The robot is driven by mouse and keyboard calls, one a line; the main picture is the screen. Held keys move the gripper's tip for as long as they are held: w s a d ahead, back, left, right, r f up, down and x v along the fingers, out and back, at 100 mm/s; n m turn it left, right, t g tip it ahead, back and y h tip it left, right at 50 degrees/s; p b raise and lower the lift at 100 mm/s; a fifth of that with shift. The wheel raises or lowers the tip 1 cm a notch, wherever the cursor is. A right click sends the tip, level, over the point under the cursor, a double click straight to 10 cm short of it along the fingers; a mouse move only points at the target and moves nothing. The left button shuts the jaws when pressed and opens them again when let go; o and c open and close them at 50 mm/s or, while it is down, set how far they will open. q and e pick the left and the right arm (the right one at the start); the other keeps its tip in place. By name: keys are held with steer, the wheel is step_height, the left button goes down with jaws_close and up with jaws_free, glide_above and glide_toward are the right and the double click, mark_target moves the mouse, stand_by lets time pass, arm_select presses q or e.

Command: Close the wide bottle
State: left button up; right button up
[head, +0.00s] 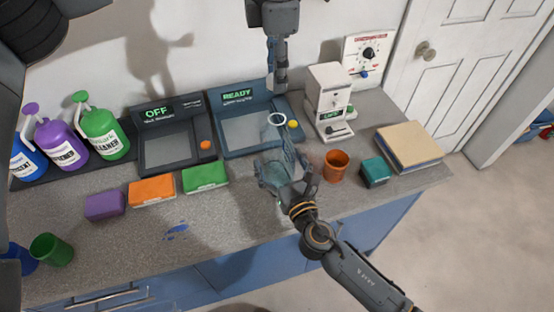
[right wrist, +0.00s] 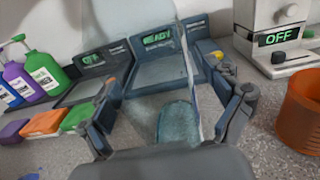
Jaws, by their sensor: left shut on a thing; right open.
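The wide bottle (head: 284,158) is a clear glass flask with a round open mouth. It stands upright near the middle of the counter. It also shows as a see-through shape with bluish contents in the right wrist view (right wrist: 178,122). My right gripper (head: 288,178) is open, with its fingers on either side of the bottle's lower body; contact is unclear. My left gripper (head: 278,82) points down above and behind the bottle's mouth. It is shut on a small pale piece at its tips, too small to identify, apart from the mouth.
A READY panel (head: 240,120) and OFF panel (head: 168,140) stand behind. An orange cup (head: 336,165), teal box (head: 375,172) and white machine (head: 328,100) are at right. Cleaner bottles (head: 103,132) and coloured blocks (head: 205,176) are left.

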steer(key=shift+w+a, duration=0.2)
steer(key=shift+w, duration=0.35)
steer(key=c, duration=1.8)
arm_select(q)
steer(key=shift+f, duration=2.45)
steer(key=shift+f, duration=0.1)
steer(key=shift+f, duration=0.8)
steer(key=shift+f, duration=0.55)
